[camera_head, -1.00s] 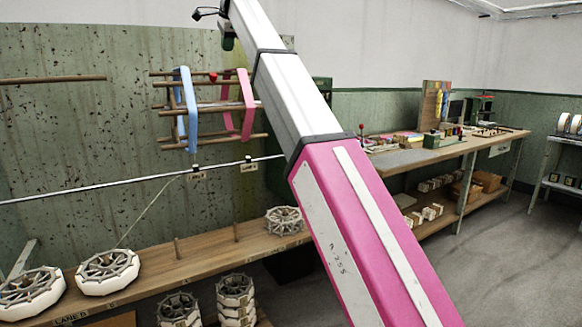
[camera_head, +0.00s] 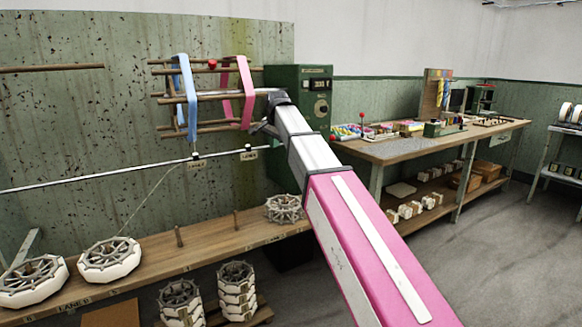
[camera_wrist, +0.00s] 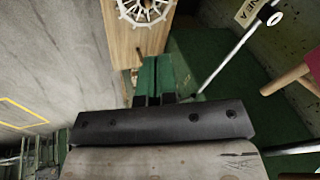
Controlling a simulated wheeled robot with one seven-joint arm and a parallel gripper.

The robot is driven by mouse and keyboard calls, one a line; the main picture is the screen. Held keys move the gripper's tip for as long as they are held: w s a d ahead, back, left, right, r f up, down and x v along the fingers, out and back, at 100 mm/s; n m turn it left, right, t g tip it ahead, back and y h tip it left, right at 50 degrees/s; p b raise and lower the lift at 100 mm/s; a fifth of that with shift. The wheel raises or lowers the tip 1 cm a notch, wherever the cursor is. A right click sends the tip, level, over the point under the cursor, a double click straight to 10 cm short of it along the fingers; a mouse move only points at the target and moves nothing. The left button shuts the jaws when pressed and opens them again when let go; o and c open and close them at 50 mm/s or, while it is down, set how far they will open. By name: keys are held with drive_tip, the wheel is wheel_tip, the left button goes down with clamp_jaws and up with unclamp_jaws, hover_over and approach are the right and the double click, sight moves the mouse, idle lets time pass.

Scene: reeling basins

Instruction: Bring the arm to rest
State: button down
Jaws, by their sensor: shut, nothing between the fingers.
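My gripper (camera_wrist: 155,62) shows in the wrist view as two green fingers with black bases, pressed together with nothing between them. Below its fingertips is a wooden bench (camera_wrist: 140,45) with a white spoked wheel (camera_wrist: 145,8). In the head view my pink and white arm rises from the lower right to the middle. Its end is just right of a reel with a blue frame (camera_head: 187,100) and a pink frame (camera_head: 246,95). My fingers are hard to make out there, and I cannot tell whether the arm touches the reel.
A green control box (camera_head: 300,82) stands behind my arm's end. A low bench (camera_head: 205,243) with spoked wheels runs along the left wall. A worktable (camera_head: 405,149) with small items stands at the right. The grey floor (camera_head: 480,245) at the right is clear.

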drive_tip(key=s+d+f+n+g, duration=0.1)
drive_tip(key=s+d+f, duration=0.3)
drive_tip(key=f, duration=0.5)
drive_tip(key=s+d+f+n, duration=0.1)
drive_tip(key=s+d+f, duration=0.1)
drive_tip(key=d+f, duration=0.45)
drive_tip(key=s+d+f+n+g, duration=0.1)
drive_tip(key=s+d+f+n, duration=0.15)
drive_tip(key=f, duration=0.75)
drive_tip(key=s+d+f+n+g, duration=0.1)
drive_tip(key=s+d+f, duration=0.5)
drive_tip(key=s+f, duration=0.3)
drive_tip(key=s+d+f+n+h, duration=0.1)
drive_tip(key=s+d+f+n, duration=0.1)
drive_tip(key=s+d+f, duration=0.4)
drive_tip(key=s+f, duration=0.4)
drive_tip(key=s, duration=0.1)
drive_tip(key=shift+d+g, duration=0.25)
drive_tip(key=shift+g, duration=0.15)
